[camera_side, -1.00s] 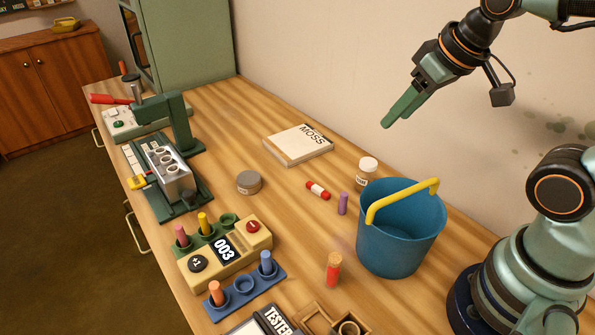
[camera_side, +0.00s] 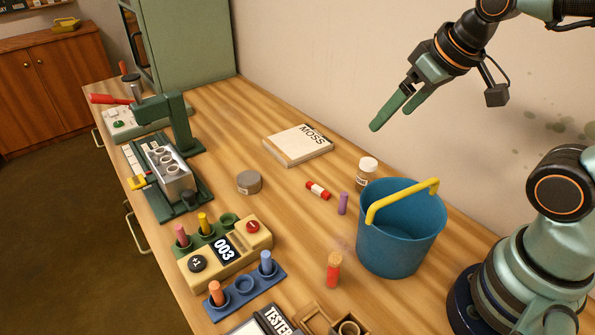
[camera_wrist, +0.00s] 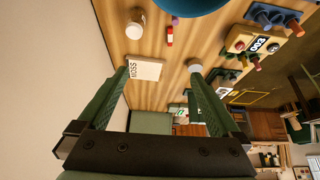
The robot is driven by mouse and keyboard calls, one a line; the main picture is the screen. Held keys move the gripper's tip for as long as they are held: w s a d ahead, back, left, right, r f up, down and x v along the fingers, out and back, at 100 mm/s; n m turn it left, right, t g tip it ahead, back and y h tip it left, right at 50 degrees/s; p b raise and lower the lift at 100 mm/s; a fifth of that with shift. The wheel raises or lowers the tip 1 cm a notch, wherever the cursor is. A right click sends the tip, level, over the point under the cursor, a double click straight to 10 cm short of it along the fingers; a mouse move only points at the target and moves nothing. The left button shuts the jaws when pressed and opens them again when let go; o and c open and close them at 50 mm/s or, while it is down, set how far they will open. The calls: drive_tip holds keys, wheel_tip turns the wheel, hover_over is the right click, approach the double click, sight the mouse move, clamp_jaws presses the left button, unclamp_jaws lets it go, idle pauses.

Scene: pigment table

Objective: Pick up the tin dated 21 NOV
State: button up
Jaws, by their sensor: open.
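A low round grey tin (camera_side: 249,182) sits flat on the wooden table, left of the middle in the side view. It also shows in the wrist view (camera_wrist: 195,65), just beyond the tip of the right-hand finger. No date can be read on it. A small jar with a white lid (camera_side: 367,170) stands behind the bucket; its label is too small to read. It also shows in the wrist view (camera_wrist: 135,24). My gripper (camera_side: 392,118) is open and empty, high above the table near the wall. Its two green fingers (camera_wrist: 160,73) stand apart in the wrist view.
A MOSS book (camera_side: 298,150) lies behind the tin. A blue bucket (camera_side: 398,240) with a yellow handle stands near my base. A red tube (camera_side: 317,190) and a purple stick (camera_side: 343,203) lie between tin and bucket. A counter box (camera_side: 225,250) stands in front.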

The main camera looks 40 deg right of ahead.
drive_tip(key=w+a+f+n+t+y, duration=0.1)
drive_tip(key=w+a+f, duration=0.25)
drive_tip(key=w, duration=0.25)
drive_tip(key=w+a+f+n+t, duration=0.1)
drive_tip(key=w+a+f+t, duration=0.1)
drive_tip(key=w+f, duration=0.3)
drive_tip(key=n+t+y, duration=0.2)
approach(250, 178)
drive_tip(key=x, duration=0.5)
drive_tip(key=shift+s+a, duration=0.1)
drive_tip(key=shift+a, duration=0.15)
drive_tip(key=shift+d+x, duration=0.15)
drive_tip(key=shift+x, duration=1.2)
drive_tip(key=shift+d+x, duration=0.15)
drive_tip(key=shift+x, duration=1.2)
drive_tip(key=c, duration=1.4)
